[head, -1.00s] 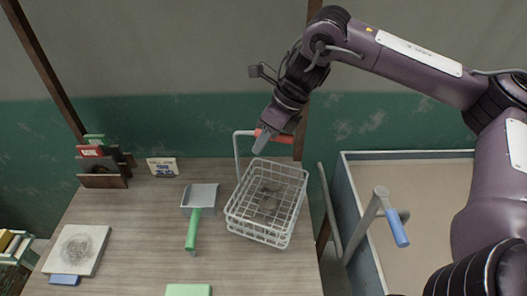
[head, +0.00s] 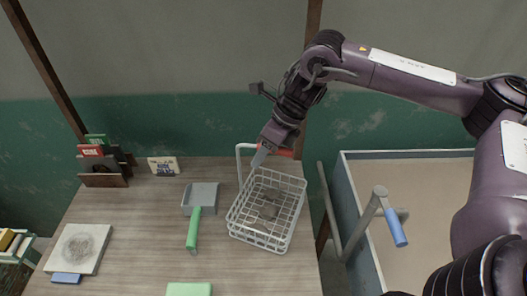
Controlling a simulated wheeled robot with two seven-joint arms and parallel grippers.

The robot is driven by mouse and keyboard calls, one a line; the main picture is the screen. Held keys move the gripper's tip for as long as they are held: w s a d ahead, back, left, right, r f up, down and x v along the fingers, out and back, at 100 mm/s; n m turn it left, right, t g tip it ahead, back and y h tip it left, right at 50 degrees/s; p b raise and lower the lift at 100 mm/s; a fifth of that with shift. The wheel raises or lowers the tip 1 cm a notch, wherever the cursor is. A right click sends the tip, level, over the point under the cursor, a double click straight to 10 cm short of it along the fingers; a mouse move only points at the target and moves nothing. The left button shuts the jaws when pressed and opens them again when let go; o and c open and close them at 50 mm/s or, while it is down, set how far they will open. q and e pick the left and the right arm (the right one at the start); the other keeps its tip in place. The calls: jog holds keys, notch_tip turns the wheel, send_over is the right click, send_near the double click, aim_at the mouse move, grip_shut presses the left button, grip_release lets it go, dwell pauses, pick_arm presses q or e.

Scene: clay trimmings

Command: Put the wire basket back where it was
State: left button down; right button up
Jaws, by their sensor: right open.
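The wire basket (head: 283,238) is white and stands upright at the right side of the wooden table. Some grey-brown pieces (head: 268,211) lie inside it. My left gripper is not in view.
A dustpan (head: 203,195) with a green handle lies left of the basket. A small card (head: 163,167), a rack (head: 103,180) and a pale slab (head: 78,246) are farther left. A large bin (head: 349,190) with a blue-handled tool (head: 397,228) is right of the table.

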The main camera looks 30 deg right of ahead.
jog(key=b+v, duration=0.1)
jog(key=v, duration=0.4)
jog(key=shift+d+r, duration=0.1)
jog(key=shift+r, duration=0.1)
jog(key=p+v, duration=0.2)
jog(key=v, duration=0.4)
jog(key=shift+r, duration=0.25)
jog(key=shift+s, duration=0.1)
